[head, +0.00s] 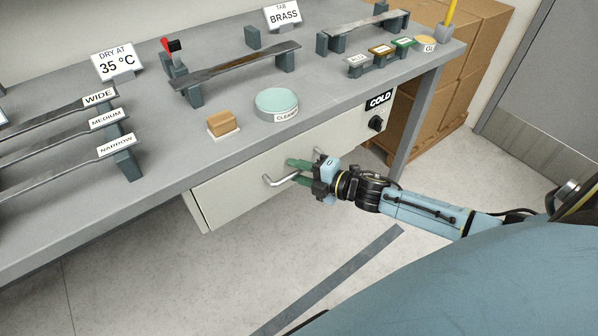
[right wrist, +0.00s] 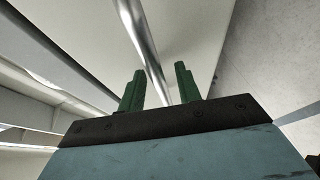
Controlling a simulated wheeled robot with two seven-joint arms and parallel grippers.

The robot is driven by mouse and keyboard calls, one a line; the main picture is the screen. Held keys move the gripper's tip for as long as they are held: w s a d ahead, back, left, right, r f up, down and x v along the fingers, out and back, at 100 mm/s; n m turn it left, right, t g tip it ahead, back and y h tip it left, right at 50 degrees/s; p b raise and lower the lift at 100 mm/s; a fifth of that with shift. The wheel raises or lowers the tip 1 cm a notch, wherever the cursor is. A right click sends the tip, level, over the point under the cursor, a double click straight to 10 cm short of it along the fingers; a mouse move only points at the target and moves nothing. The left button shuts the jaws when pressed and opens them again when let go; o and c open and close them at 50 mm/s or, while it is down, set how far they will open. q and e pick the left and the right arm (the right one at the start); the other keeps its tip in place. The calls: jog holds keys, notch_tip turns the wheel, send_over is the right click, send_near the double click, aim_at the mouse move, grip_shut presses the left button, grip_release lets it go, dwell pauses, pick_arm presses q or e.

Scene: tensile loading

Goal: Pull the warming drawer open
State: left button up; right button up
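The warming drawer (head: 240,190) is a pale front under the bench top, with a metal bar handle (head: 279,181) across its middle. I cannot tell whether it stands slightly out. My right gripper (head: 296,171) is at the handle, its green fingers pointing at the drawer front. In the right wrist view the handle (right wrist: 143,45) runs between the two fingers of the right gripper (right wrist: 160,85). The fingers are apart, with visible gaps beside the bar. Part of the handle is hidden by the gripper in the head view. My left gripper is not in view.
A dark knob (head: 376,123) and a COLD label (head: 380,100) are on the panel right of the handle. The bench top (head: 180,140) carries a teal cleaning pad (head: 277,101), a wooden block (head: 221,122) and metal strips on stands. Cardboard boxes (head: 480,60) stand right. The floor before the drawer is clear.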

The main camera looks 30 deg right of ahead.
grip_shut()
jog(key=shift+s, duration=0.1)
dwell(0.3)
